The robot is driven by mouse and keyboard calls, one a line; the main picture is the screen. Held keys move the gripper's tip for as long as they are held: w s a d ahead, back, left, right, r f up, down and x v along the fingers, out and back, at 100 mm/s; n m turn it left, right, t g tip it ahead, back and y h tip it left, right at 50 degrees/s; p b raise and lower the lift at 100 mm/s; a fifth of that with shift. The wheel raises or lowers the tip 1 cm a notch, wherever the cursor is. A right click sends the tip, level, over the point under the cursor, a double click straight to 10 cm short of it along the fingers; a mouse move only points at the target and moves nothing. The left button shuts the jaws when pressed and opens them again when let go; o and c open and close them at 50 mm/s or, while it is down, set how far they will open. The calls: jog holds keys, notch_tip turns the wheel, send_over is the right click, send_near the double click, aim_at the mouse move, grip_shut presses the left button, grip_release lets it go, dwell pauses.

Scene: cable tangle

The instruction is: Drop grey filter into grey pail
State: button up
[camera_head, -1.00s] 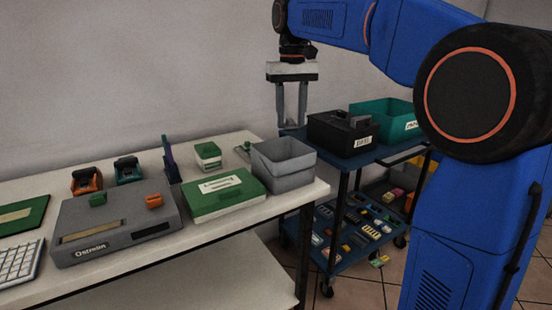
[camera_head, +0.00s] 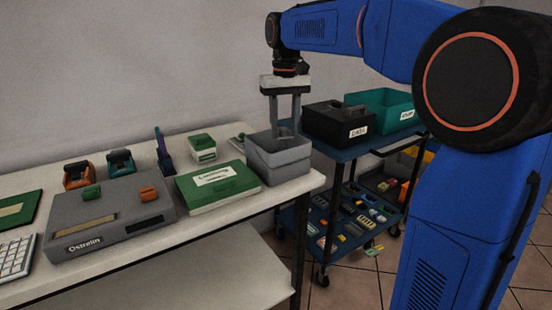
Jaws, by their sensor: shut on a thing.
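The grey pail (camera_head: 279,163) stands at the right end of the white table. My gripper (camera_head: 284,126) points straight down at the pail, with its fingertips about level with the rim or just inside the opening. It is shut on the grey filter (camera_head: 284,133), a small grey piece between the fingertips that is hard to make out against the pail. I cannot tell whether the filter touches the pail.
A green-lidded box (camera_head: 218,188) sits left of the pail, and a grey device (camera_head: 110,222) lies further left. A blue cart (camera_head: 345,153) with a black bin (camera_head: 338,124) and a teal bin (camera_head: 380,110) stands to the right.

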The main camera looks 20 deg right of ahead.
jog(key=o, duration=1.1)
jog(key=shift+r, duration=0.1)
notch_tip(320, 180, up, 17)
jog(key=shift+r, duration=0.1)
jog(key=s+d+f+t, duration=0.2)
jog(key=s+d+f, duration=0.1)
jog(key=s+f, duration=1.3)
jog(key=s+d+f+t, duration=0.2)
jog(key=s+d+f, duration=0.2)
jog(key=s+f, duration=1.2)
notch_tip(320, 180, down, 4)
jog(key=shift+s+m+t, duration=0.25)
jog(key=shift+m+t, duration=0.05)
jog(key=shift+t, duration=0.1)
